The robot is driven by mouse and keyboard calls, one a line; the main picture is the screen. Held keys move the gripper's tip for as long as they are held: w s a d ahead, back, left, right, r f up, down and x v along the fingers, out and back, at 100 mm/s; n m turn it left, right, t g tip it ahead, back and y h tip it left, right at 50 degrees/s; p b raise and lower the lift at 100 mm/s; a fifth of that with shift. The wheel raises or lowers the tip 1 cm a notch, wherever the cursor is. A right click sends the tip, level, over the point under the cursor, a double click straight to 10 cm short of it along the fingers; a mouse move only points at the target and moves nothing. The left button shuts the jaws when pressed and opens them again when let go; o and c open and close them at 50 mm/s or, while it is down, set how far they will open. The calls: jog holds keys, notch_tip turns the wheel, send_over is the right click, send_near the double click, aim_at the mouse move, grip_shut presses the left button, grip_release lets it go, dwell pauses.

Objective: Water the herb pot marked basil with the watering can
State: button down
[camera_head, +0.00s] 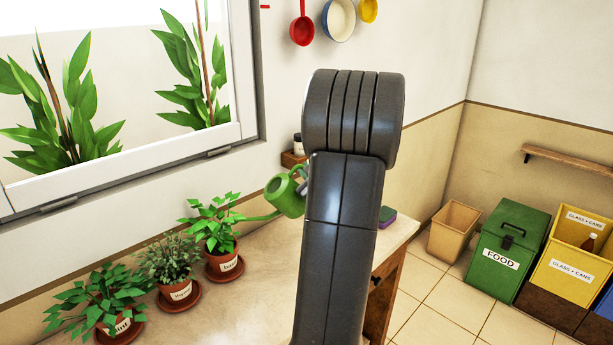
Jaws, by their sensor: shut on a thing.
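The green watering can (283,196) is held up above the counter, tilted with its spout pointing left. The spout tip is at the leaves of the rightmost herb pot (223,261), whose partly readable label seems to say basil. No water can be made out. My gripper (303,188) shows only as a small grey part at the can's right side, shut on the can. My dark arm hides most of the gripper and the can's handle side.
A thyme-like pot (180,290) and a mint pot (117,328) stand on saucers to the left, along the window. A purple-green sponge (387,215) lies near the counter's right end. Bins, including a green food bin (507,250), stand on the floor at right.

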jog(key=b, duration=0.3)
jog(key=shift+f+b, duration=0.3)
jog(key=shift+b, duration=0.1)
jog(key=shift+r+b, duration=0.25)
jog(key=shift+b, duration=0.6)
notch_tip(320, 180, down, 13)
jog(key=m, duration=0.8)
jog(key=shift+d, duration=0.3)
